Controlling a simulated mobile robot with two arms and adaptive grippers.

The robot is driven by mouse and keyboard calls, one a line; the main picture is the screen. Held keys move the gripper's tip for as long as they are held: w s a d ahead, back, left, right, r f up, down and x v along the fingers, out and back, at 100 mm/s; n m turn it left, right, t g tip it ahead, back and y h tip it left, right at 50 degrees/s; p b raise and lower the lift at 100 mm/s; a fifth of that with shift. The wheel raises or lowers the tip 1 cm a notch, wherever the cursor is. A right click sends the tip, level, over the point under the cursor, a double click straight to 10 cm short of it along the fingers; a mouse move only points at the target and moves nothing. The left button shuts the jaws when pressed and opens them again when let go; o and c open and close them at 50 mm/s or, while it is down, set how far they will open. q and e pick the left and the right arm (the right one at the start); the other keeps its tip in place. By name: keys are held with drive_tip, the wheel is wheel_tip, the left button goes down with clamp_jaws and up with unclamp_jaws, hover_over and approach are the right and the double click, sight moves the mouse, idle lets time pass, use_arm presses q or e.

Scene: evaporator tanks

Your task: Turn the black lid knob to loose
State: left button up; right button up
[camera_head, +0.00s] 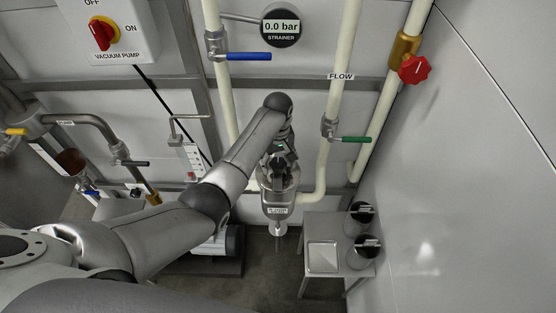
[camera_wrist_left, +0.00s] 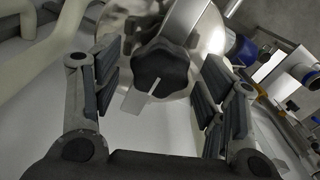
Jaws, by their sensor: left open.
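The black lid knob (camera_wrist_left: 163,70) is a lobed star shape with a pale pointer line. It sits on a round metal lid in the left wrist view, with a pale flat tab beside it. My left gripper (camera_wrist_left: 159,88) is open, with one finger to each side of the knob and a gap on both sides. In the head view my left gripper (camera_head: 279,170) is over the metal strainer vessel (camera_head: 276,209), and it largely hides the lid and knob there. My right gripper is not in view.
A blue-handled valve (camera_head: 248,56) and a green-handled valve (camera_head: 354,139) are on the pipes near my arm. A small metal table (camera_head: 313,285) with a tray and two dark-topped canisters stands to the right of the vessel. A wall bounds the right side.

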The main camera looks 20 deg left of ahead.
sight(278, 162)
use_arm(q)
wheel_tip(278, 162, up, 12)
idle(0.5)
idle(0.3)
